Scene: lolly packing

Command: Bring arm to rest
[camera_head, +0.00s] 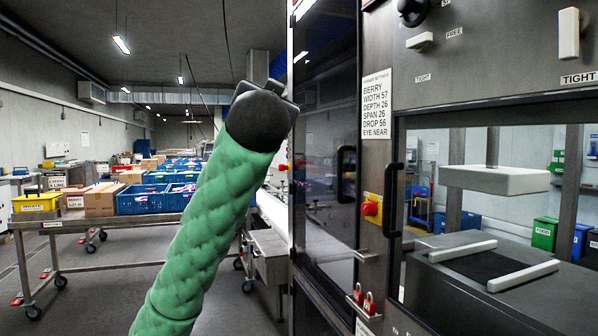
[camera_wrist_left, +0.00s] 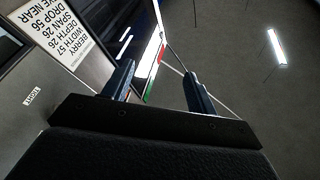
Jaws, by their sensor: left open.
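My left arm (camera_head: 205,220), in a green quilted sleeve, rises from the lower left to a dark wrist in the middle of the head view. My left gripper (camera_head: 268,90) is up high in front of the machine's left edge, mostly hidden behind the wrist. In the left wrist view the gripper (camera_wrist_left: 158,72) is open, its two dark fingers apart with nothing between them. The wrist view looks up toward the ceiling. My right gripper is not in view.
The machine front, with a settings sign (camera_head: 376,117), door handles (camera_head: 392,200) and a red knob (camera_head: 370,208), stands close on the right. A white press block (camera_head: 495,179) hangs inside its window. A wheeled table (camera_head: 100,220) with boxes and blue crates stands at left.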

